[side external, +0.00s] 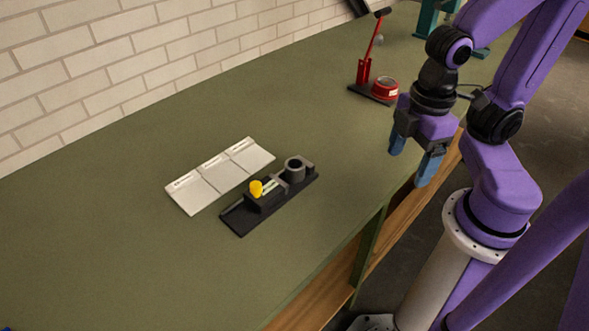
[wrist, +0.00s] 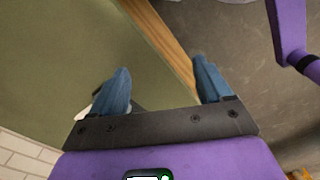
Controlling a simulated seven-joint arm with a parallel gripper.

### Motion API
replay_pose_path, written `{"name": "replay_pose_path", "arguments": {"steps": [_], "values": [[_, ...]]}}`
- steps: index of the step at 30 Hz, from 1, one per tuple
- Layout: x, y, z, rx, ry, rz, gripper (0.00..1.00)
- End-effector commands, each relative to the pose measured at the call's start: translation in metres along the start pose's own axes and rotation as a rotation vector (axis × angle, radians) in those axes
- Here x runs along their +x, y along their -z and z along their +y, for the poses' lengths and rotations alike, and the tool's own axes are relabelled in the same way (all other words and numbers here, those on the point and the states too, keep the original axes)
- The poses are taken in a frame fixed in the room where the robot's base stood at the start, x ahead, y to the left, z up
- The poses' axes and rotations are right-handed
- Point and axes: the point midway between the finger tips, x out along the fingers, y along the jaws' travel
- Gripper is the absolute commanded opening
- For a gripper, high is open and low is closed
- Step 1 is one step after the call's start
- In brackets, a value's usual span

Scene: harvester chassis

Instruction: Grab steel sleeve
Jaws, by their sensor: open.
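A dark grey ring-shaped part (side external: 295,168), which looks like the steel sleeve, stands upright with its hole facing up. It sits at the right end of a black fixture (side external: 240,219) on the green bench. My gripper (side external: 411,163) is open and empty, above the bench's front edge, well to the right of the sleeve. Its blue fingers are spread apart in the wrist view (wrist: 163,84), with nothing between them. The sleeve cannot be made out in the wrist view.
A yellow knob (side external: 256,188) stands on the fixture left of the sleeve. A light grey three-panel tray (side external: 207,192) lies behind it. A red tool stand (side external: 364,76) and a red round item (side external: 385,88) are at the back right. The green bench (side external: 110,240) is otherwise mostly clear.

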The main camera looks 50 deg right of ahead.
Motion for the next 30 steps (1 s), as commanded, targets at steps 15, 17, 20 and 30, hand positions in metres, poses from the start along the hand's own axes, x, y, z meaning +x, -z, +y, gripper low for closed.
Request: {"name": "replay_pose_path", "arguments": {"steps": [15, 17, 20, 30], "values": [[0.011, 0.008, 0.029, 0.555, 0.173, -0.164, 0.78], [0.013, 0.01, 0.035, 0.678, 0.219, -0.196, 0.78], [0.015, 0.015, 0.048, 0.88, 0.301, -0.244, 0.78], [0.022, 0.033, 0.107, 1.545, 0.64, -0.356, 0.78]]}}
